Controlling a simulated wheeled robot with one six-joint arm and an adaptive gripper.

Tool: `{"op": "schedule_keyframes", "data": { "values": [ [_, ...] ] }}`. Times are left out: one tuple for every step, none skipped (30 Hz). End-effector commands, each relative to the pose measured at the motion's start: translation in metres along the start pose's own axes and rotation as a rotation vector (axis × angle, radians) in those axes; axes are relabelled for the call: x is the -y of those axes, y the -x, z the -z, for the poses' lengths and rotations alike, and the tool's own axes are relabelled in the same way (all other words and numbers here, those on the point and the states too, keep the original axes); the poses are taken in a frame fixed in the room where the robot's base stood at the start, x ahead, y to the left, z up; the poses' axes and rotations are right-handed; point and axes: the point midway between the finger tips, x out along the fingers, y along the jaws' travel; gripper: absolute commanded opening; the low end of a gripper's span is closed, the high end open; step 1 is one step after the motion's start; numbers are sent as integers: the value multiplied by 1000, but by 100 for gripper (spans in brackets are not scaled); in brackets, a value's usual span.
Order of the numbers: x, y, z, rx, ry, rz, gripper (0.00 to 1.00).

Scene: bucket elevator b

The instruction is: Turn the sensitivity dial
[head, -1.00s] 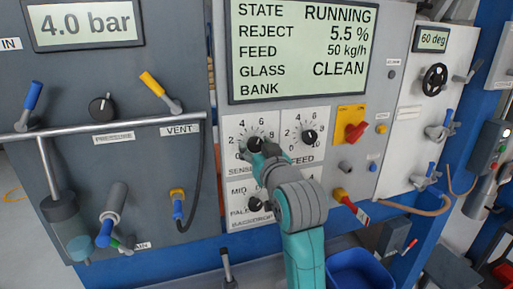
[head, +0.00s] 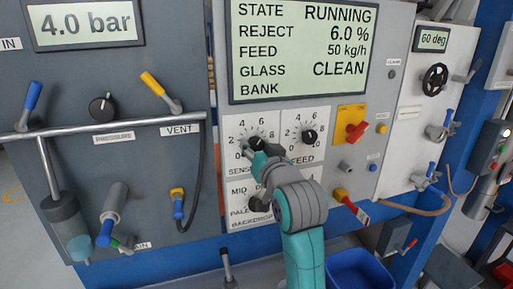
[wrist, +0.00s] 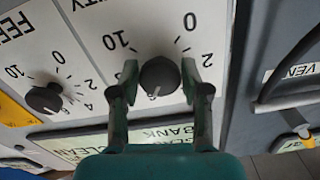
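The sensitivity dial (head: 255,144) is a round black knob on a white scale plate, left of the feed dial, mostly hidden by my gripper in the head view. In the wrist view the dial (wrist: 160,76) sits between my two fingers, its pale pointer mark toward the bottom of the picture. My gripper (wrist: 160,72) has one finger on each side of the knob, close against it; it appears shut on it. In the head view my gripper (head: 258,150) reaches the dial from the lower right. The display (head: 300,50) reads REJECT 6.0 %, GLASS CLEAN.
The backdrop knob (head: 258,203) is just below. A red switch (head: 356,131) on a yellow plate stands farther right. A hose and VENT lever are left.

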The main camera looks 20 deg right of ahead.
Motion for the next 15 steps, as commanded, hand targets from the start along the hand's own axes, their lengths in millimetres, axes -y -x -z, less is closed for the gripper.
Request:
{"op": "schedule_keyframes", "data": {
  "values": [
    [0,0,0,0,0,0,65],
    [0,0,0,0,0,0,68],
    [0,0,0,0,0,0,68],
    [0,0,0,0,0,0,68],
    [0,0,0,0,0,0,68],
    [0,0,0,0,1,0,68],
    [0,0,0,0,1,0,68],
    [0,0,0,0,1,0,68],
    [0,0,0,0,1,0,68],
    [0,0,0,0,1,0,68],
    [0,1,0,0,1,0,68],
    [0,3,0,0,1,0,68],
    [0,5,0,-1,1,0,68],
    [0,8,0,-1,1,0,68],
    [0,12,0,-2,1,0,68]
  ]
}}
